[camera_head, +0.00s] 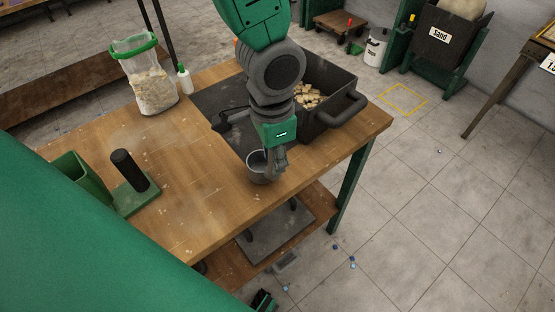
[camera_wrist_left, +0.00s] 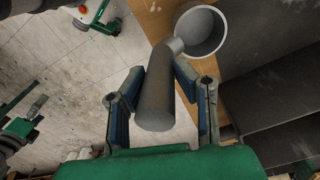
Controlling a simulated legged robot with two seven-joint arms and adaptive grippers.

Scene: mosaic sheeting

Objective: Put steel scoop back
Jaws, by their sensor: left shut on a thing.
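The steel scoop (camera_head: 258,168) has a round grey metal cup and shows beside my left gripper (camera_head: 277,160), over the front part of the wooden table. In the left wrist view, its cup (camera_wrist_left: 200,30) is at the top and its thick dark grey handle (camera_wrist_left: 156,95) lies between the two blue-padded fingers of my left gripper (camera_wrist_left: 160,85). The gripper is shut on the handle. The cup looks empty. I cannot tell whether the cup touches the table.
The table's middle (camera_head: 195,165) is clear.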

